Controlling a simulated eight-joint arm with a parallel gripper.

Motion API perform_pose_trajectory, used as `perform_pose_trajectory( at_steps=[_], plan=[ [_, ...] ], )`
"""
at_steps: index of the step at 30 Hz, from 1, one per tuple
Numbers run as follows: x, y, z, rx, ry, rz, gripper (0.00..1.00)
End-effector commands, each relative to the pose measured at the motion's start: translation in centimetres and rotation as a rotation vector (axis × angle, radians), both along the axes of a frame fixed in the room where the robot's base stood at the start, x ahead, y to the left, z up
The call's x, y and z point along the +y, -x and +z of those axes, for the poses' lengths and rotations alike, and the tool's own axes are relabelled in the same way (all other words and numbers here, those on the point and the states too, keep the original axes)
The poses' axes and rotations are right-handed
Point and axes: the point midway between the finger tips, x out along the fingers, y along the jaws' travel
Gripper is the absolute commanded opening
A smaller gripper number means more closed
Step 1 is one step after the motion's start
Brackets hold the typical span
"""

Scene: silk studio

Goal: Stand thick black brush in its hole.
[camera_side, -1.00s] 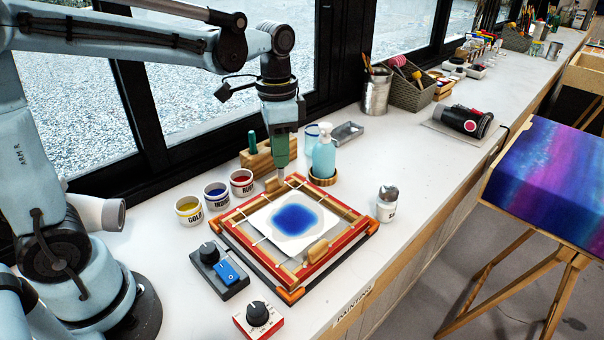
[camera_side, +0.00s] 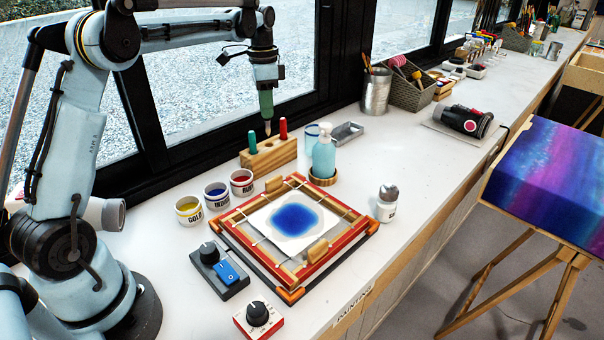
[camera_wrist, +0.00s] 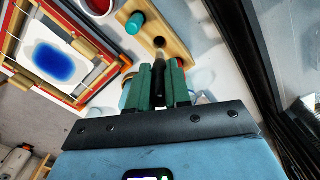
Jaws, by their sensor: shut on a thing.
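My gripper (camera_side: 266,104) is shut on the thick black brush, which hangs upright with its pale tip (camera_side: 267,128) pointing down. The wooden brush block (camera_side: 279,155) stands on the counter below it, close to the window. A teal-handled brush (camera_side: 252,142) and a red-handled brush (camera_side: 283,129) stand in the block, and the black brush's tip is between them, just above the block. In the wrist view the black brush (camera_wrist: 158,67) shows between my green fingers, near an empty dark hole (camera_wrist: 158,42) beside the teal handle (camera_wrist: 135,22). My fingers cover the block's near end there.
The red-framed silk (camera_side: 300,240) lies in front of the block. Paint jars (camera_side: 216,195) stand to its left. The window frame rises close behind.

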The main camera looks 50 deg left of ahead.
Motion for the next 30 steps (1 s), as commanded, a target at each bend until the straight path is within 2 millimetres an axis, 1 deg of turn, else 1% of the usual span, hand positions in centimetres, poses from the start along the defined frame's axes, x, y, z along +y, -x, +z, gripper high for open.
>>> perform_pose_trajectory(
  at_steps=[9, 15, 21, 30],
  plan=[
    [-0.1, 0.0, -2.3, 0.000, 0.000, 0.000, 0.00],
    [-0.1, 0.0, -3.2, 0.000, 0.000, 0.000, 0.00],
    [-0.1, 0.0, -3.6, 0.000, 0.000, 0.000, 0.00],
    [-0.1, 0.0, -3.6, 0.000, 0.000, 0.000, 0.00]
  ],
)
